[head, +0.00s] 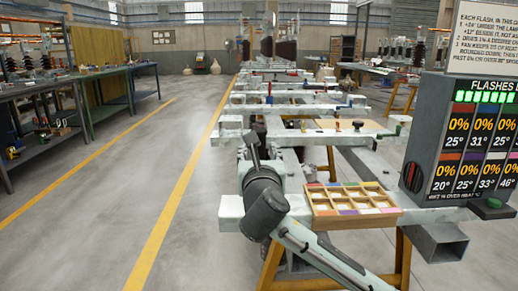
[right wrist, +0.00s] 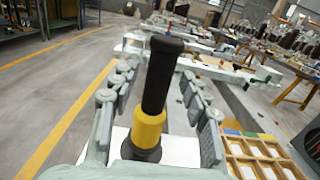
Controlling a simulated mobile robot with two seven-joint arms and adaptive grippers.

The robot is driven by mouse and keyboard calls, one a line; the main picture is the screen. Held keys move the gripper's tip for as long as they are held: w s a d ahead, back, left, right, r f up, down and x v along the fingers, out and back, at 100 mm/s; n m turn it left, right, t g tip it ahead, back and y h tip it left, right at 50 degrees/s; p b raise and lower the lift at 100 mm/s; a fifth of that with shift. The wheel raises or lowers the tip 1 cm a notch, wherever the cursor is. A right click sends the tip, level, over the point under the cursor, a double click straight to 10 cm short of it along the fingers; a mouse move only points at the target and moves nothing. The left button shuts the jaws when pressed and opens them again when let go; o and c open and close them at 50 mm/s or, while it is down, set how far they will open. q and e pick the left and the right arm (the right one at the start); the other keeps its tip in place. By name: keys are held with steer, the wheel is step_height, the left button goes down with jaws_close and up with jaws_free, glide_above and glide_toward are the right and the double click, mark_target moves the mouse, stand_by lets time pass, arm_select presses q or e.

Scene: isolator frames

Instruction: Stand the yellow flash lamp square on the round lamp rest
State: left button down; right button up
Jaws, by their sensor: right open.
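The yellow flash lamp (right wrist: 149,128) stands about upright in the right wrist view, with a long black upper part, a yellow band and a wider black foot. My right gripper (right wrist: 158,82) is open, with its fingers apart on either side of the lamp. I see gaps between the fingers and the lamp. In the head view my right gripper (head: 255,163) is over the near end of the white frame, and the dark top of the lamp (head: 254,140) seems to rise there. I cannot tell the round lamp rest from the lamp's black foot. My left gripper is not in view.
A wooden compartment tray (head: 352,222) with coloured labels lies right of my right gripper. A display panel (head: 470,140) with percentages and temperatures and a green button (head: 493,203) stands farther right. White frame beams (head: 290,110) stretch away behind. The floor at left is clear.

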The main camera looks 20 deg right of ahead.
steer(key=v, duration=0.9)
steer(key=shift+s, duration=0.25)
